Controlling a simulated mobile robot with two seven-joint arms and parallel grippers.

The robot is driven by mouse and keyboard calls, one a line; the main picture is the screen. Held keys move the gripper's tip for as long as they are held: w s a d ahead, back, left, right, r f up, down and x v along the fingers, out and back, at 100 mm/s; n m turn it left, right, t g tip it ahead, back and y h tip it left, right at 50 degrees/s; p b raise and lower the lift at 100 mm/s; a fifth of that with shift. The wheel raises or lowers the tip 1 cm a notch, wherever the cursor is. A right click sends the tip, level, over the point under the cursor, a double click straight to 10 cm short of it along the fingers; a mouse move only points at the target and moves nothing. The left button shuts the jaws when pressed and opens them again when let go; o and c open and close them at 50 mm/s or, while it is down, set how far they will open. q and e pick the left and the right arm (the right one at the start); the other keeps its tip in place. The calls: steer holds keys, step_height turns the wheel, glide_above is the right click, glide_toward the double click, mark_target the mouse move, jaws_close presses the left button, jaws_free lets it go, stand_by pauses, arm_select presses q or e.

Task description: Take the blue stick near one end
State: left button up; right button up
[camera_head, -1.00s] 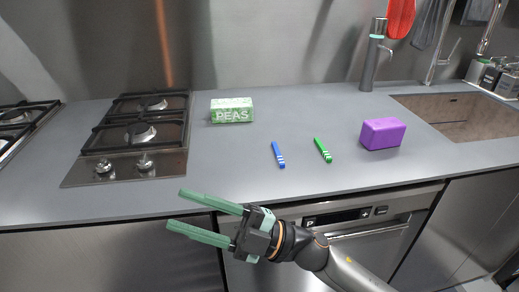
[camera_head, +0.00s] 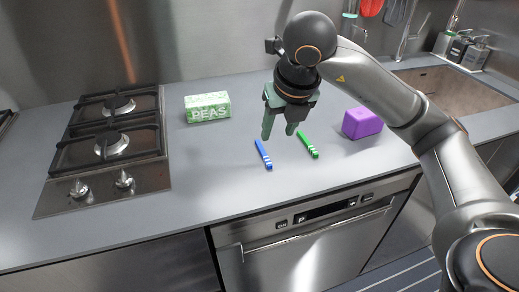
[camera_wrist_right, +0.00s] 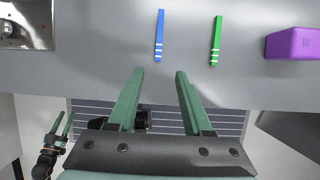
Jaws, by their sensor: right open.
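The blue stick (camera_head: 263,154) lies flat on the grey counter, with white stripes at its near end. In the right wrist view the blue stick (camera_wrist_right: 159,33) points lengthwise away from me, its striped end nearer. My right gripper (camera_head: 279,132) is open and empty, pointing down above the counter by the stick. In the wrist view its fingertips (camera_wrist_right: 159,73) are apart, with the striped end just beyond the gap between them. My left gripper (camera_wrist_right: 62,122) shows small at the lower left of the wrist view, its fingers apart and empty.
A similar green stick (camera_head: 308,145) lies to the right of the blue one. A purple block (camera_head: 362,123) is farther right. A green PEAS box (camera_head: 208,107) stands behind left. The gas hob (camera_head: 110,145) is at left, the sink (camera_head: 455,88) at right. The front counter is clear.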

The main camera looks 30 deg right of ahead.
glide_toward(268, 161)
steer(key=shift+x, duration=3.8)
steer(key=shift+c, duration=0.3)
jaws_close()
